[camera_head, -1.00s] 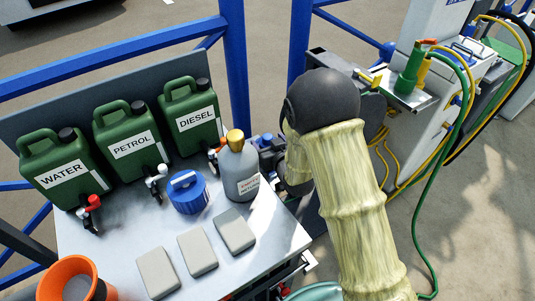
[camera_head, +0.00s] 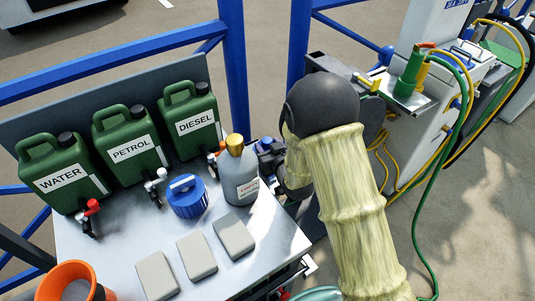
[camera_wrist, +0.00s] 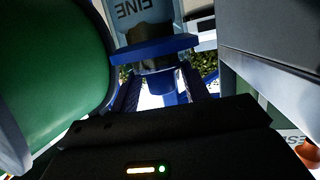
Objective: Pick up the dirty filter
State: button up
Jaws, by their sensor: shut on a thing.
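In the wrist view, a filter-like part (camera_wrist: 150,20) has a pale blue-grey body, partly readable dark lettering upside down, a dark patch inside and a blue collar. I take it to be the dirty filter. My gripper (camera_wrist: 160,88) reaches up to it from below, with its two dark blue fingers on either side, shut on the lower part of it. The exact contact is in shadow. In the head view my padded arm hides the gripper and this part.
A metal workbench (camera_head: 120,235) holds green jerrycans (camera_head: 130,150), a blue lidded canister (camera_head: 187,197), a grey bottle (camera_head: 238,175), several grey blocks (camera_head: 197,257) and an orange container (camera_head: 70,280). A large green curved surface (camera_wrist: 50,70) is close on the left in the wrist view. Hoses (camera_head: 440,175) hang at right.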

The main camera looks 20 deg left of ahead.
jog(key=shift+r, duration=0.1)
notch_tip(320, 180, up, 18)
jog(key=p, duration=0.2)
jog(key=shift+p, duration=0.4)
